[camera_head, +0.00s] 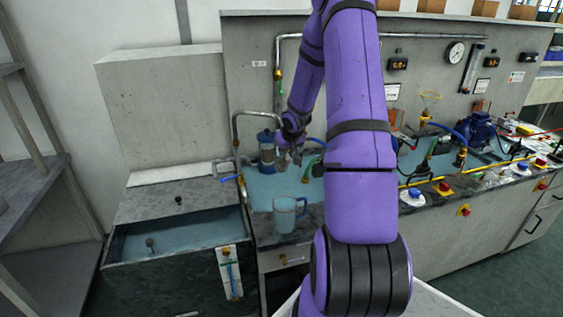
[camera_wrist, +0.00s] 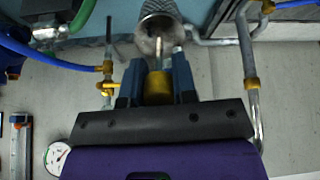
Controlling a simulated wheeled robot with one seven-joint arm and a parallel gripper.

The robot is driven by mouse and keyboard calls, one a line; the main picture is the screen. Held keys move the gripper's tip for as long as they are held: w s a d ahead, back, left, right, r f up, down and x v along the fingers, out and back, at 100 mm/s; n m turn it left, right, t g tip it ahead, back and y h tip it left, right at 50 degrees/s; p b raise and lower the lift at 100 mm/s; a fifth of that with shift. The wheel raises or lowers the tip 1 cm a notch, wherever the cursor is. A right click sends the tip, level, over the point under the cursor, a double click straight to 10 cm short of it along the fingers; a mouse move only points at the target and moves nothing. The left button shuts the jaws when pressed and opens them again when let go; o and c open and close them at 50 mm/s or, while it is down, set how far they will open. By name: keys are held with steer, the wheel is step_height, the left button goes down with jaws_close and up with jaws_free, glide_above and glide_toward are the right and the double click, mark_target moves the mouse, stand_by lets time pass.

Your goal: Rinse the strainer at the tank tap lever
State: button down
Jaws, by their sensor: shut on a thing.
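My gripper (camera_wrist: 158,82) is shut on the brass-coloured end of the strainer (camera_wrist: 160,22). The strainer's grey metal mesh body extends past the fingertips to the top of the wrist view, with its open end showing. In the head view my gripper (camera_head: 292,155) is over the wet bench, right of the blue-capped canister; the strainer is hard to make out there. A blue tap lever (camera_head: 229,178) sits on pipework at the right back corner of the open water tank (camera_head: 125,272), left of my gripper and apart from it.
A clear jug (camera_head: 285,217) stands on the bench front, below my gripper. The blue-capped canister (camera_head: 266,147) and a bent metal pipe (camera_head: 235,128) are close on the left. Hoses, valves and a blue pump (camera_head: 478,128) crowd the right. Shelves (camera_head: 45,185) stand far left.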

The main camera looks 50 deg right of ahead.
steer(key=shift+s+d, duration=0.15)
steer(key=shift+d, duration=0.1)
steer(key=shift+a, duration=0.15)
steer(key=shift+w+a, duration=0.3)
steer(key=shift+a, duration=0.1)
steer(key=shift+s+d, duration=0.15)
steer(key=shift+d, duration=0.15)
steer(key=shift+s+d, duration=0.15)
steer(key=shift+d, duration=0.1)
stand_by(0.3)
steer(key=shift+s, duration=0.1)
steer(key=s+a, duration=0.3)
steer(key=s, duration=0.4)
steer(key=shift+a, duration=0.4)
stand_by(0.3)
stand_by(0.9)
